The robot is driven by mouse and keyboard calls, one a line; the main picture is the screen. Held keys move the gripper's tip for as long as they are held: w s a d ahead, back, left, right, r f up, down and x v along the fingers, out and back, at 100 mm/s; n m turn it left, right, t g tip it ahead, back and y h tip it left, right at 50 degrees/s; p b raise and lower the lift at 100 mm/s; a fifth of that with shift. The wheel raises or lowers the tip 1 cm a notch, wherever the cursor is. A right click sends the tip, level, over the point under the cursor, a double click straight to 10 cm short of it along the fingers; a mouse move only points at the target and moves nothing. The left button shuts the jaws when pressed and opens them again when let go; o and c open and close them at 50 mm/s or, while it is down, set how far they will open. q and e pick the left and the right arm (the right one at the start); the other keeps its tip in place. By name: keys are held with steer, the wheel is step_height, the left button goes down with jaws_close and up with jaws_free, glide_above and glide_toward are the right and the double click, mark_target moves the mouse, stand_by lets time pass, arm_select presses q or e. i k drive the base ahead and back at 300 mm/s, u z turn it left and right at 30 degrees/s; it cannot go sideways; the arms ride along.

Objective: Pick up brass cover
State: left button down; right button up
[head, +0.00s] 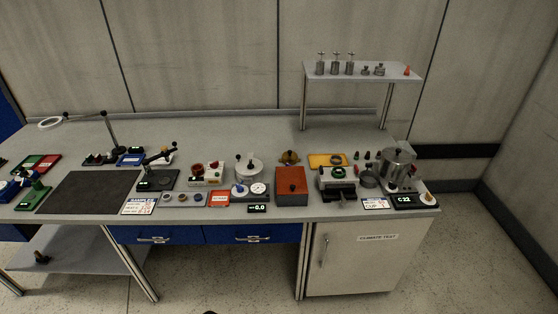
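A small brass-coloured domed piece (289,158), which looks like the brass cover, sits on the grey bench towards the back, behind an orange-brown box (291,185). It has a small knob-like top. Its lower front is close to the box's back edge in the picture, and I cannot tell if they touch. Neither of my grippers shows in the head view.
A white round vessel (249,168) stands left of the brass piece, and a yellow-orange tray (327,160) lies to its right. A metal pot (397,165) stands near the bench's right end. A raised shelf (362,73) holds several small metal parts. The back strip of the bench is clear.

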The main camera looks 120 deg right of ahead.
mark_target(291, 157)
steer(key=z, duration=1.75)
